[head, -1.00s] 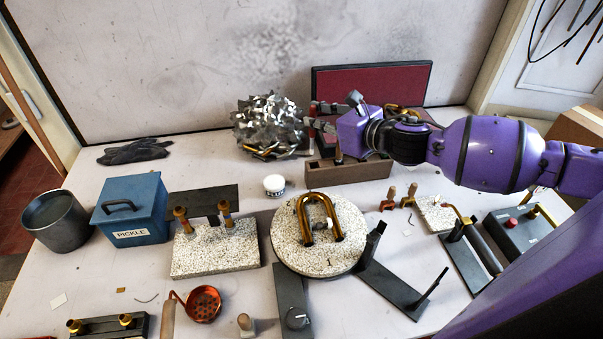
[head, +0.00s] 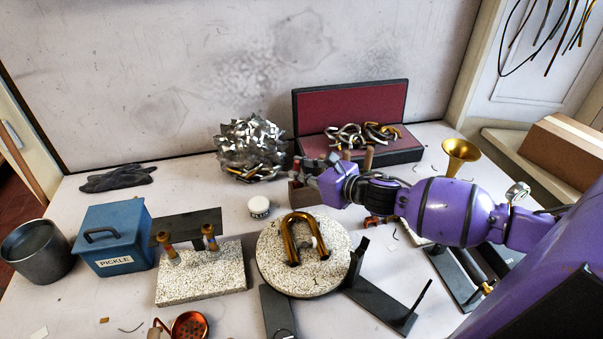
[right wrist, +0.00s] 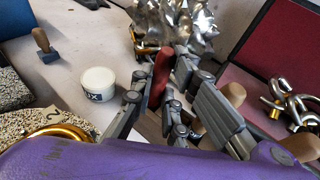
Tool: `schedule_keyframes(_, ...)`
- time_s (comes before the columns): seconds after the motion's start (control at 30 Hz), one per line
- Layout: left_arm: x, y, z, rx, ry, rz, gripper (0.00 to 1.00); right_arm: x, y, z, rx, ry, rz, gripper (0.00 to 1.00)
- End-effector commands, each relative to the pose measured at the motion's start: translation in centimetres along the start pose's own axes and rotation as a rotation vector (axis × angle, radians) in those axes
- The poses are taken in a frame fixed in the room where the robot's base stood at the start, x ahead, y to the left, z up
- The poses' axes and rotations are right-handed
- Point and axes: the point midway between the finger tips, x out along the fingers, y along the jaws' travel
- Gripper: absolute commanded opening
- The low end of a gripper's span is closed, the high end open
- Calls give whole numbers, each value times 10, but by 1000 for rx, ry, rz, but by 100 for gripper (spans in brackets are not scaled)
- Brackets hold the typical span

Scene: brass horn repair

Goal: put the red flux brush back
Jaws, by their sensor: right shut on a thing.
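The red flux brush (right wrist: 162,72) shows its red handle between the fingers of my right gripper (right wrist: 160,85) in the right wrist view. That gripper is shut on it. In the head view my right gripper (head: 311,172) is at the left end of the brown wooden brush block (head: 297,197), and a bit of the red handle (head: 296,165) shows there. The brush's lower end is hidden, so I cannot tell whether it is in the block. Other wooden handles (right wrist: 235,93) stand to the right in the wrist view. My left gripper is out of view.
A white flux jar (head: 259,207) stands left of the block. A heap of shiny metal scrap (head: 250,145) is behind it, and an open red-lined case (head: 350,108) behind right. A round speckled board (head: 330,275) with a brass U-tube (head: 291,240) lies in front.

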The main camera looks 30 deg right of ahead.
Motion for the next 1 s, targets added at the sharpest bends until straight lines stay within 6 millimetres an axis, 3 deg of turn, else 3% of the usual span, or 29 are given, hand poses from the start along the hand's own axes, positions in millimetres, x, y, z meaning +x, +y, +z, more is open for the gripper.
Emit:
schedule_keyframes(0.2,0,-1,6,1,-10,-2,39,1,0,-5,1,2,0,0)
schedule_keyframes(0.23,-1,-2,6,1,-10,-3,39,1,0,-5,0,1,0,16)
schedule_keyframes(0.37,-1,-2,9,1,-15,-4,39,1,0,-4,0,1,0,33)
schedule_keyframes(0.77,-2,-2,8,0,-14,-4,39,-2,0,1,-1,0,-1,33)
schedule_keyframes(1.0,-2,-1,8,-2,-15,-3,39,-41,0,-2,0,5,-1,33)
